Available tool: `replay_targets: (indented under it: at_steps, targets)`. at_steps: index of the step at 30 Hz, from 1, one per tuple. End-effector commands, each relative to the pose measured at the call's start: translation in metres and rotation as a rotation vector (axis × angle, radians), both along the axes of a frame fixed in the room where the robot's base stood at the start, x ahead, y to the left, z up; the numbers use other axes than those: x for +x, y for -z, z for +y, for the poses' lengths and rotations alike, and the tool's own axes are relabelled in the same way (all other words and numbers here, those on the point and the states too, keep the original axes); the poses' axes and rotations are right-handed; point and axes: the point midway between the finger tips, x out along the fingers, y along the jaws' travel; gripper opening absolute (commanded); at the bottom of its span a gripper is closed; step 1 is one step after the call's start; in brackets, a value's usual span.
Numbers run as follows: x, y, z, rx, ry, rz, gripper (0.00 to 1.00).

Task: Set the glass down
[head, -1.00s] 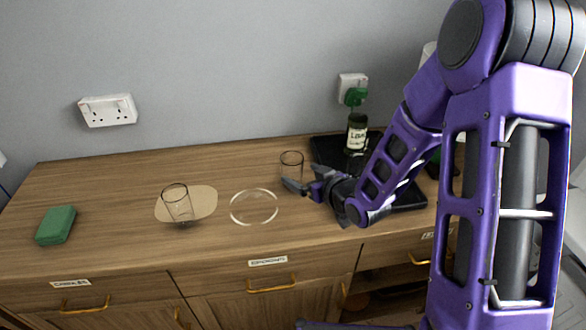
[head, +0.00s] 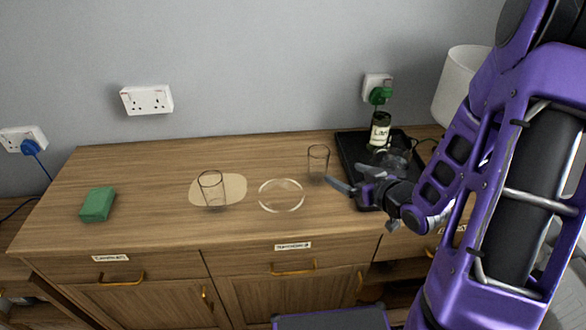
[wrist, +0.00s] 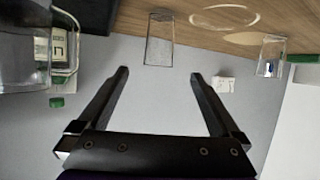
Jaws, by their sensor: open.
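A clear glass (head: 318,160) stands upright on the wooden counter (head: 130,180), left of the black tray. It also shows beyond my fingertips in the wrist view (wrist: 159,40). My gripper (head: 343,175) is open and empty, just right of and in front of this glass, with a gap between them. In the wrist view its two fingers (wrist: 163,74) are wide apart with nothing between them. A second clear glass (head: 212,189) stands upright on a pale round mat (head: 236,188); it is at the right in the wrist view (wrist: 270,57).
A clear round dish or ring (head: 281,196) lies between mat and gripper. The black tray (head: 350,150) holds a labelled bottle (head: 380,132) and clear glassware (head: 394,159). A green block (head: 98,205) lies at the far left. Sockets are on the wall.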

Motion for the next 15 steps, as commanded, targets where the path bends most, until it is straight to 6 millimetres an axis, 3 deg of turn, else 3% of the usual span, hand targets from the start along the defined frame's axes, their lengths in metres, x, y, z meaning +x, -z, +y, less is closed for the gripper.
replay_targets:
  at_steps: [5, 15]
  targets:
    - [0.008, 0.005, -0.001, 0.002, 0.006, 0.001, 1.0]
    - [0.07, 0.033, 0.026, 0.003, 0.003, 0.001, 1.0]
